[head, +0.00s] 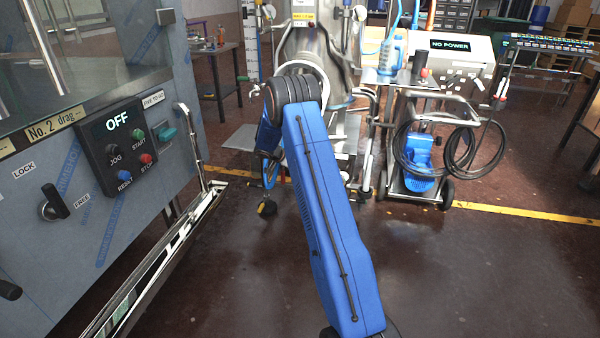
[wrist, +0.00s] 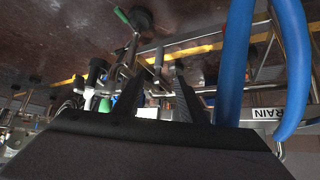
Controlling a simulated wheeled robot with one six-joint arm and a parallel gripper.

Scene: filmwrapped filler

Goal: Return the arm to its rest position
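My blue arm (head: 325,215) rises from the bottom middle of the head view to a dark joint, then bends away toward the steel machine. My gripper is mostly hidden behind the arm in the head view. In the wrist view, the two dark fingers of my gripper (wrist: 157,88) stand apart with a gap between them. Nothing is held in that gap; background metal parts show through it.
The grey machine with its OFF panel (head: 124,141) and sloping metal rail (head: 150,275) is at the left. The steel filler (head: 318,45) stands behind my arm. A cart with a blue pump (head: 417,162) is to the right. The wrist view shows a blue hose (wrist: 295,65) close by. Right foreground floor is clear.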

